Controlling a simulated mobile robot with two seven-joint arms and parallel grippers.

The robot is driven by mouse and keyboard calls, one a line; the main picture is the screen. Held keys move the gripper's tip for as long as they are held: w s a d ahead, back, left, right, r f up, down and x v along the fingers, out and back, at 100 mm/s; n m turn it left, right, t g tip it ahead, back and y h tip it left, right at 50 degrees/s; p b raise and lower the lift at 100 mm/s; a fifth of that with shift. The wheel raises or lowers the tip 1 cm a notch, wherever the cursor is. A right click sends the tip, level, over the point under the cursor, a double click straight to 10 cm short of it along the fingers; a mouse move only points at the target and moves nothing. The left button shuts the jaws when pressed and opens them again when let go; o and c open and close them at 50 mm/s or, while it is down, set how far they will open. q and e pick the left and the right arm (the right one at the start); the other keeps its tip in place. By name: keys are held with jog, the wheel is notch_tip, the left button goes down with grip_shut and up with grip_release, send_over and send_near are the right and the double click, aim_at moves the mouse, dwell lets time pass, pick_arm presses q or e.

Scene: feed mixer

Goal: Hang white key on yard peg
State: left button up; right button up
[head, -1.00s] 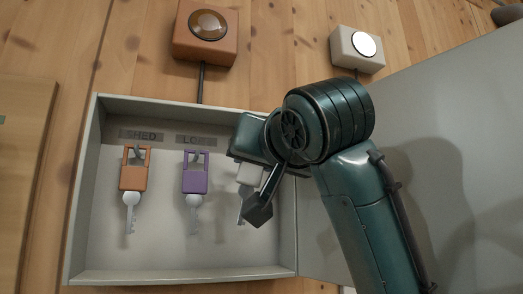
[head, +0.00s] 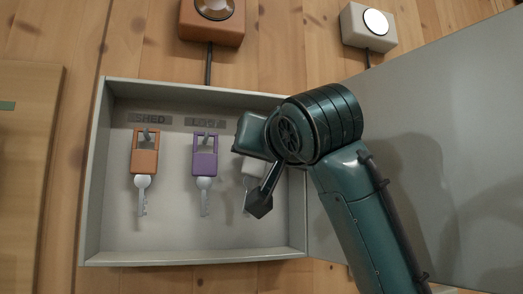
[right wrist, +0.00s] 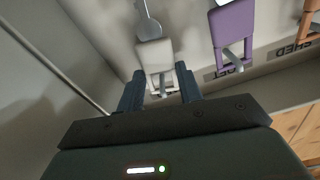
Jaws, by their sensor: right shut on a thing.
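The white key (head: 253,168) is in the open key box, on the right of the purple key, partly hidden by my right gripper in the head view. In the right wrist view the white key's tag (right wrist: 155,53) lies between the fingers of my right gripper (right wrist: 157,78), which is shut on it. A grey peg (right wrist: 163,86) shows at the opening of the tag and appears to pass through it. The yard label is not visible; my gripper covers that part of the back panel. My left gripper is in neither view.
An orange key (head: 145,158) hangs under the SHED label and a purple key (head: 205,160) under a second label. The box (head: 190,257) has raised walls, with its open door (head: 440,130) at the right.

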dwell(0.3)
jog(key=o, duration=1)
jog(key=shift+o, duration=0.2)
